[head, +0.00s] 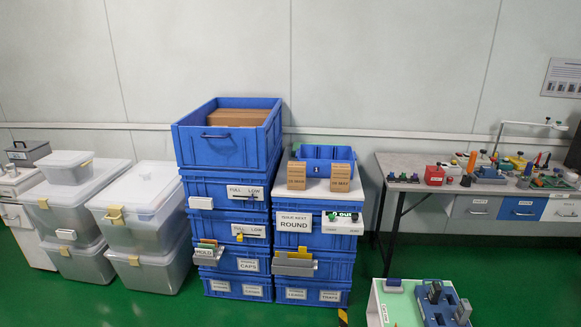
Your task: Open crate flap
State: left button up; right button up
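Blue crates stand in two stacks against the wall. The left stack has an open-topped crate (222,150) with brown cartons inside, and under it crates with "FULL LOW" labels (245,192), a "CAPS" label (248,265) and a "HOLD" label (204,252). The right stack has a white-topped crate with a "ROUND" label (294,222) and a white and green piece (343,222) on its front. The lower crates have small labels. I cannot tell which front panel is the flap; no front visibly hangs open. Neither of my grippers is in view.
Clear lidded bins (140,225) stand left of the stacks. A small blue bin (322,160) and brown boxes top the right stack. A cluttered workbench (400,163) stands right. A white, green-topped stand (397,305) with a blue fixture is at lower right. Green floor (120,308) in front is clear.

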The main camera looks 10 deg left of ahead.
aim_at(209, 146)
jog(key=i+j, duration=0.25)
jog(key=i, duration=0.2)
jog(key=i+j, duration=0.25)
jog(key=i, duration=0.2)
jog(key=i+j, duration=0.25)
jog(key=i, duration=0.2)
